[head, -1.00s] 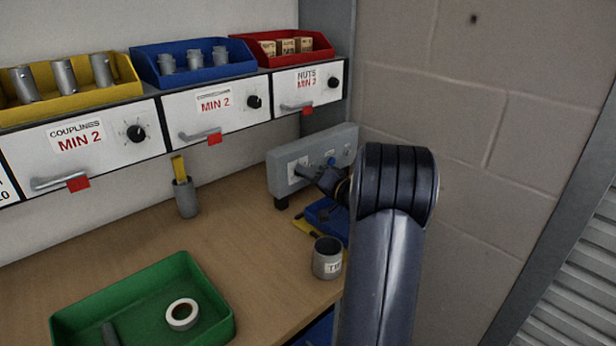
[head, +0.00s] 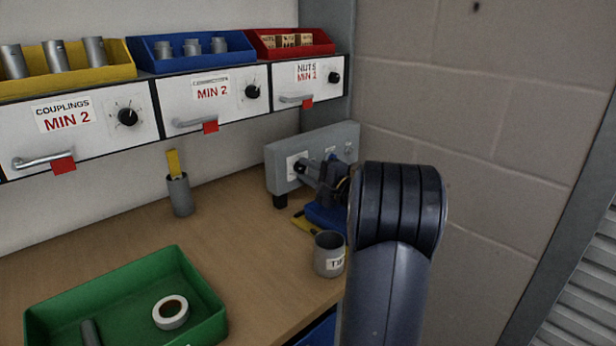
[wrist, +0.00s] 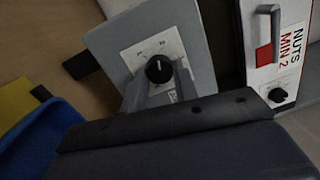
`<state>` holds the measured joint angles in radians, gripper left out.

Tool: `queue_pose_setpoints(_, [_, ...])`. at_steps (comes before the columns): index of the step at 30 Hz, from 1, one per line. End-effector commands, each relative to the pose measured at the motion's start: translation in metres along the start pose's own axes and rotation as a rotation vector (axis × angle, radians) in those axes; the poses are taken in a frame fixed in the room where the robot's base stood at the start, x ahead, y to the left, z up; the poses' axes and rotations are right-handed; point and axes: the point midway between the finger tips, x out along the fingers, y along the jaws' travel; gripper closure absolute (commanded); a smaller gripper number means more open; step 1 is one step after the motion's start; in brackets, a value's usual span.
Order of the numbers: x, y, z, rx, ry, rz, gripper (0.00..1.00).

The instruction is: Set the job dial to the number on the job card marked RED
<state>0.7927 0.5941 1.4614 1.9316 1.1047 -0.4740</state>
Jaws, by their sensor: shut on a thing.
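The job dial is a black knob (wrist: 158,70) on a white scale plate (wrist: 141,52), on the front of a grey box (head: 284,175). In the wrist view a pale pointer mark shows on the knob; the scale numbers are too small to read. My gripper (wrist: 161,82) is shut on the knob, its two grey fingers reaching up from below in the wrist view. In the head view my gripper (head: 305,170) meets the dial at the box's left part, and my arm hides some of the box. I cannot make out a job card marked RED.
A blue tray (head: 325,217) lies below the box, with a grey tin (head: 328,254) in front. A grey cup (head: 179,195) stands left. A green tray (head: 205,325) holds a tape roll (head: 171,312). Drawers with small knobs line the shelf above. A block wall is at right.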

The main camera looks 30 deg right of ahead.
Motion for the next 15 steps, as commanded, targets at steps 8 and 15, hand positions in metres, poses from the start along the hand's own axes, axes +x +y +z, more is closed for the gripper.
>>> queue_pose_setpoints(8, [-0.0001, 0.0017, 0.0004, 0.145, 0.009, -0.008, 0.95])
queue_pose_setpoints(15, [-0.0001, 0.0015, 0.0005, 0.198, 0.013, -0.012, 0.95])
